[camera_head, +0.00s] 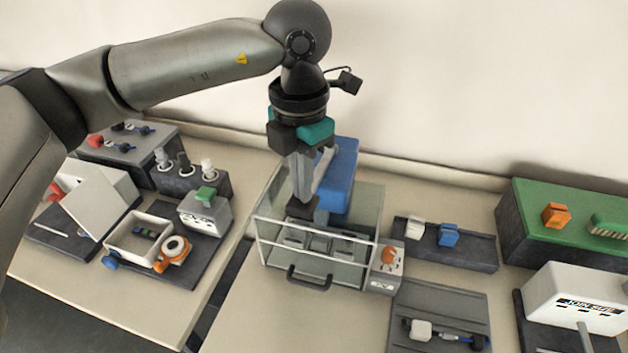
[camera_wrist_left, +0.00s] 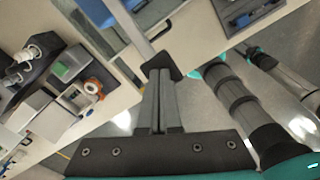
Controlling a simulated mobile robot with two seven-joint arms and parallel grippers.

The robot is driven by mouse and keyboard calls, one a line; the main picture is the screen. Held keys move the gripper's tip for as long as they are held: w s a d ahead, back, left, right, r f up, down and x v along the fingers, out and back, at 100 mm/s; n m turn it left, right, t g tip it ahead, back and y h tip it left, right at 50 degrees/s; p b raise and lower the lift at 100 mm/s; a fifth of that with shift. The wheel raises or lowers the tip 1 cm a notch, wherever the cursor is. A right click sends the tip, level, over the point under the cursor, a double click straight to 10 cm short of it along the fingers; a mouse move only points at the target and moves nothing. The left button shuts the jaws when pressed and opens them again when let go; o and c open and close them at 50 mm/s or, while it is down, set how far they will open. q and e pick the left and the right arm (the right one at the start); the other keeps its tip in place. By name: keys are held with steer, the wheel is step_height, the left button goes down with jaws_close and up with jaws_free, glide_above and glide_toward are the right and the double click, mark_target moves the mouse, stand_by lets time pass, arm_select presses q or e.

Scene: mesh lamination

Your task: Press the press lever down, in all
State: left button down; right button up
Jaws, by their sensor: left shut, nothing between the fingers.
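The press stands inside a clear-walled guard (camera_head: 318,262) with a dark front handle. Its blue body (camera_head: 340,178) rises at the back. The press lever (camera_head: 323,172) is a grey bar slanting down from the blue body to a dark end block (camera_head: 303,208). In the left wrist view the lever (camera_wrist_left: 131,25) and its dark block (camera_wrist_left: 160,67) show just beyond my fingertips. My left gripper (camera_head: 302,194) points down, shut and empty, with its tips at the top of the block. They look to be touching it, but a small gap cannot be ruled out.
A control box with an orange knob (camera_head: 389,256) adjoins the guard on the right. A dark rack with white and blue parts (camera_head: 446,236) and a green-topped unit (camera_head: 570,215) stand further right. Several fixtures, including a white open frame (camera_head: 138,233), fill the left table.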

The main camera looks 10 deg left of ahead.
arm_select(q)
step_height(320, 180, down, 8)
steer(key=b, duration=0.6)
steer(key=shift+r, duration=0.25)
stand_by(0.5)
steer(key=shift+r+p, duration=3.9)
steer(key=shift+r, duration=2.85)
steer(key=shift+f, duration=0.1)
